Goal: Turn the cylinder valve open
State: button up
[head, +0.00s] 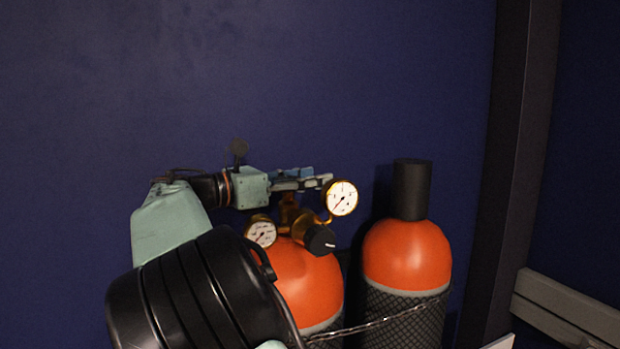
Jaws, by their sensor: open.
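The near orange cylinder (308,285) stands against the blue wall, with a brass valve and regulator (289,212) on top. Two round white gauges, one at the upper right (341,198) and one at the lower left (262,233), and a black knob (320,240) are fitted to it. My gripper (312,181) reaches in from the left at the top of the valve, its fingers open and pointing right. A blue part (292,172) shows at the fingers; I cannot tell whether it is the valve handle or part of the gripper. Contact with the valve cannot be made out.
A second orange cylinder (407,253) with a black cap (411,189) and dark netting stands to the right. A chain (375,325) runs across both cylinders. A dark post (508,170) and a grey rail (568,308) are farther right. The wall above is bare.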

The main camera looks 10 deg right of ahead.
jog(key=c, duration=1.2)
jog(key=shift+f, duration=0.1)
jog(key=shift+w+a+f+n+t+y+b, duration=0.15)
jog(key=shift+w+n+t+y+b, duration=0.15)
jog(key=shift+n+t+y+b, duration=0.55)
jog(key=shift+w+a+n+t+y+b, duration=0.15)
jog(key=shift+w+n+t+y+b, duration=0.3)
jog(key=shift+t, duration=0.8)
jog(key=shift+w+a+n+t+y+b, duration=0.1)
jog(key=shift+a+n+t+y+b, duration=0.1)
jog(key=shift+n+t+y+b, duration=0.25)
jog(key=shift+w+a+n+t+y+b, duration=0.15)
jog(key=shift+n+t+y+b, duration=0.1)
jog(key=shift+n+t, duration=0.4)
grip_shut()
jog(key=o, duration=1.2)
grip_release()
jog(key=shift+s+a, duration=0.1)
jog(key=shift+r, duration=0.2)
